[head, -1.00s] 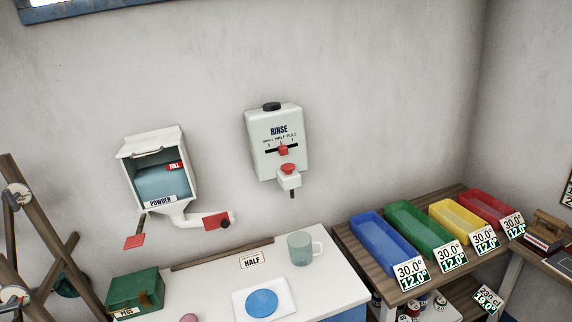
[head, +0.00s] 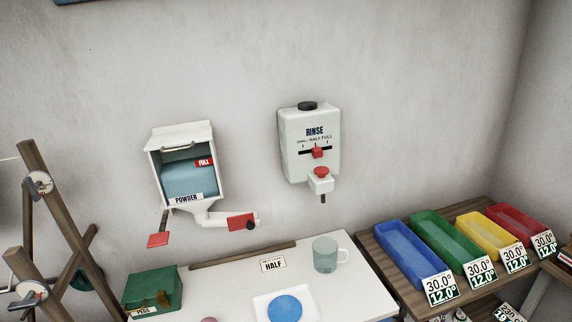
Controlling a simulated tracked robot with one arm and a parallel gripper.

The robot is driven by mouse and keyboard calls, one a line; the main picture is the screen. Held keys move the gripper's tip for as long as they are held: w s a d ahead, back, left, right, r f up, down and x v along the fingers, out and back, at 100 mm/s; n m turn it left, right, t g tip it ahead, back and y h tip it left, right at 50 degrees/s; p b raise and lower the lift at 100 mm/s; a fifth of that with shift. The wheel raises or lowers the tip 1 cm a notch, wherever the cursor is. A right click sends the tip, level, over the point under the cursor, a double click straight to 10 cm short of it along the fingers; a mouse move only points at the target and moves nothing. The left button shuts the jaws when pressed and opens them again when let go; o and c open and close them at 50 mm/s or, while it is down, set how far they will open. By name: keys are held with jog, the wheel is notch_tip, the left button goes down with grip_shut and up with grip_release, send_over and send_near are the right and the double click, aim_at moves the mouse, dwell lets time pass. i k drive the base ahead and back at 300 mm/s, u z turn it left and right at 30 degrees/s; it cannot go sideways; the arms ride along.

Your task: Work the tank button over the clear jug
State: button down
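The rinse tank (head: 309,138) is a pale box on the wall with a black cap and a SMALL, HALF, FULL scale. Its red slider (head: 318,152) sits near the middle of the scale. The red tank button (head: 321,171) is on the small spout block below, with a dark nozzle (head: 323,198) under it. The clear jug (head: 325,255) stands upright on the white counter, below the nozzle, with its handle to the right. I cannot tell whether it is exactly under the nozzle. It looks empty. My gripper is not in view.
A HALF card (head: 273,265) lies left of the jug, and a white tray with a blue disc (head: 285,308) is in front. The powder dispenser (head: 187,170) hangs to the left. A green pegs box (head: 153,290) and coloured bins (head: 410,250) flank the counter (head: 225,280).

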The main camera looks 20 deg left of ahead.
aim_at(321, 170)
jog(key=u, duration=0.1)
jog(key=i, duration=1)
jog(key=z, duration=0.05)
